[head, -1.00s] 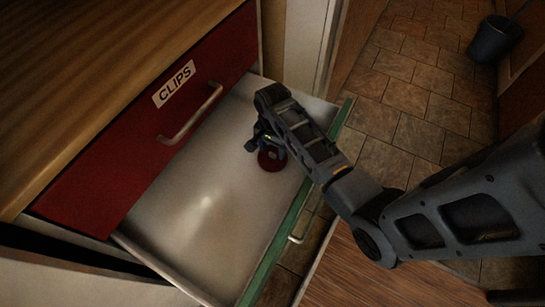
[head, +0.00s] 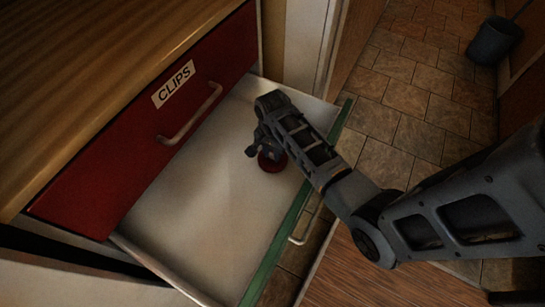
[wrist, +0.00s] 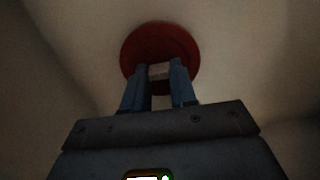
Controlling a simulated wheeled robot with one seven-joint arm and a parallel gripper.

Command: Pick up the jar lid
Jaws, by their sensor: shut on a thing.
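The jar lid is a round dark red disc (head: 272,164) in the open drawer, toward its far right part. It also shows in the wrist view (wrist: 160,45), with a small pale block-shaped part (wrist: 159,71) at its middle. My gripper (head: 259,152) is over the lid, and its two fingers (wrist: 160,76) are shut on that pale part between them. Part of the lid is hidden by the fingers and my arm. I cannot tell whether the lid touches the drawer floor.
The open drawer (head: 190,215) is pale inside, with a green front edge (head: 262,270) and a handle, and otherwise looks empty. A red drawer front labelled CLIPS (head: 130,140) stands beside it under a wooden top (head: 90,70). A dark bucket (head: 494,40) stands on the tiled floor.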

